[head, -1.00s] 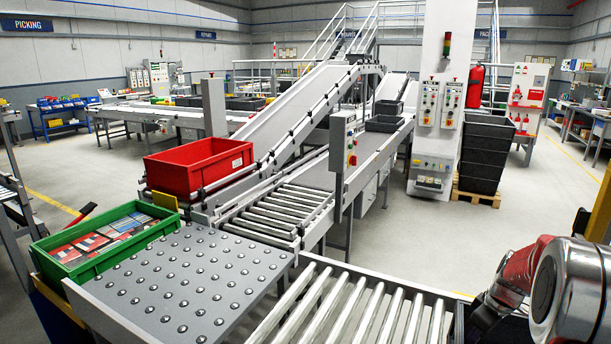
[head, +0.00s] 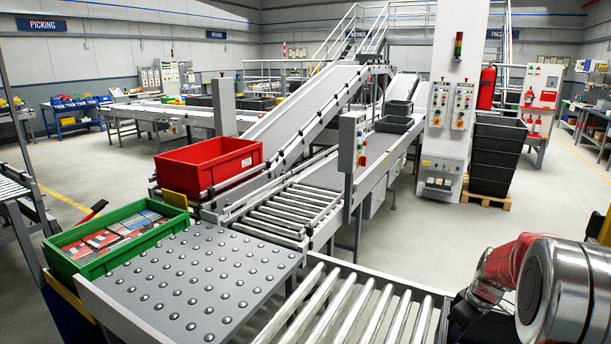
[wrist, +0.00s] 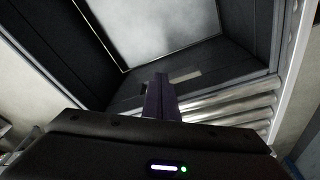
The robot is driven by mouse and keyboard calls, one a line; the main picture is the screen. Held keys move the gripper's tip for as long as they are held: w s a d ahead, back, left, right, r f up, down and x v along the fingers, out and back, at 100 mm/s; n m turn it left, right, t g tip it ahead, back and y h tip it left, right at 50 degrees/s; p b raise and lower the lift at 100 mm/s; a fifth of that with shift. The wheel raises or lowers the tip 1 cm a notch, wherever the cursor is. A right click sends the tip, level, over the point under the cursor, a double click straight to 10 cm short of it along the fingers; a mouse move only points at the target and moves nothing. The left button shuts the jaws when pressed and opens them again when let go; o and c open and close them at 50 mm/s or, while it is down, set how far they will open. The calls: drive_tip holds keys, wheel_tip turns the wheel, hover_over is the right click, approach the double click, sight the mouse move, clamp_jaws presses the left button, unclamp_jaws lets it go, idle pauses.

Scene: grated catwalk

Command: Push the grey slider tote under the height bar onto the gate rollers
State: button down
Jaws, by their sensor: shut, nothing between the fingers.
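In the wrist view a dark grey tote (wrist: 255,38) fills the upper part, with a pale floor or load inside its walls. It lies partly over metal rollers (wrist: 235,108). My gripper (wrist: 161,80) is shut and empty, its dark fingers together in front of the near tote wall; I cannot tell if they touch it. In the head view my arm reaches down at the lower right, and the gripper is hidden. A roller bed (head: 350,310) lies at the bottom, and another roller section (head: 290,212) lies beyond it. I cannot make out the height bar.
A ball-transfer table (head: 200,270) adjoins the rollers on the left, with a green tote (head: 75,270) of boxes at its edge. A red tote (head: 208,165) stands behind. A control post (head: 348,170) rises beside the far rollers. Stacked black totes (head: 495,160) stand right.

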drive_tip(key=w+a, duration=0.3)
drive_tip(key=a, duration=0.3)
drive_tip(key=shift+w, duration=0.2)
idle(1.9)
drive_tip(key=shift+a+r, duration=0.1)
wheel_tip(320, 180, up, 8)
idle(1.1)
